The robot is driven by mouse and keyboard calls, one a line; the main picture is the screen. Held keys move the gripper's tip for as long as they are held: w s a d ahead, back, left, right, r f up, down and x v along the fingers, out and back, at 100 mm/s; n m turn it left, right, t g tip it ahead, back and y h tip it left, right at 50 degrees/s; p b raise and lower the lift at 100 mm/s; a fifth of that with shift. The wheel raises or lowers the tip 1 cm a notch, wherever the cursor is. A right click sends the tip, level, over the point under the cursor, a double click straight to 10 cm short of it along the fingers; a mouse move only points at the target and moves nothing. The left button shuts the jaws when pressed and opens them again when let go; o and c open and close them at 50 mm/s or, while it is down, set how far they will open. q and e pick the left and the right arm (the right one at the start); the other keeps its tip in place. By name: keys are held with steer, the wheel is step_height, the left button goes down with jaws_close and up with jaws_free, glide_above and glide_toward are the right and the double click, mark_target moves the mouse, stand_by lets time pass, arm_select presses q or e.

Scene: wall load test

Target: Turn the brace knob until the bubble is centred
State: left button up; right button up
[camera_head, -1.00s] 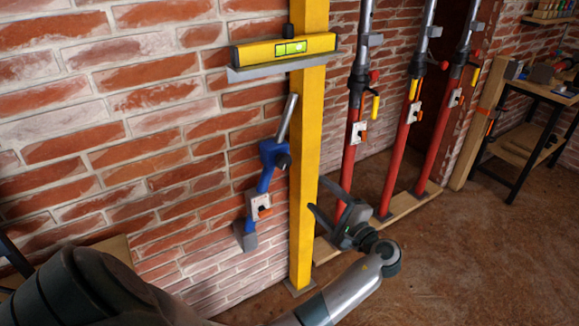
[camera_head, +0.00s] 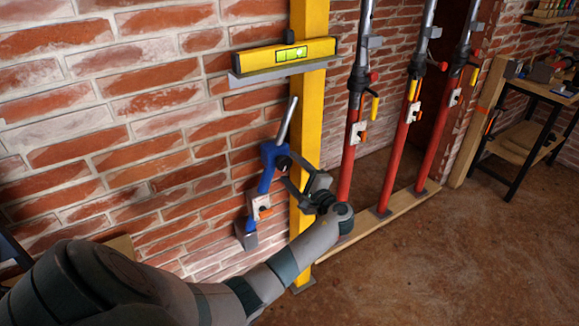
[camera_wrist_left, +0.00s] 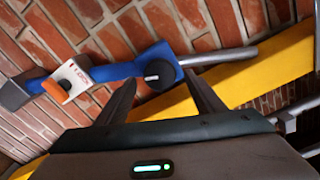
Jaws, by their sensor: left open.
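The blue brace (camera_head: 266,180) with a grey rod slants along the wall beside the yellow post (camera_head: 309,110). Its black knob (camera_head: 284,162) faces out, and in the left wrist view the knob (camera_wrist_left: 159,74) lies between the fingertips. My left gripper (camera_head: 284,169) is open around or just in front of the knob; contact cannot be told. The yellow spirit level (camera_head: 262,59) sits on a grey ledge across the post. Its green vial (camera_head: 292,54) is visible, but the bubble is too small to place exactly. My right gripper is out of view.
Several red props (camera_head: 399,150) stand on a timber plank (camera_head: 405,213) at the right. A black workbench (camera_head: 525,130) is further right. The brown floor (camera_head: 450,260) in front is clear.

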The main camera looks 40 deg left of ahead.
arm_select(q)
steer(key=shift+w+a, duration=0.15)
steer(key=shift+a, duration=0.6)
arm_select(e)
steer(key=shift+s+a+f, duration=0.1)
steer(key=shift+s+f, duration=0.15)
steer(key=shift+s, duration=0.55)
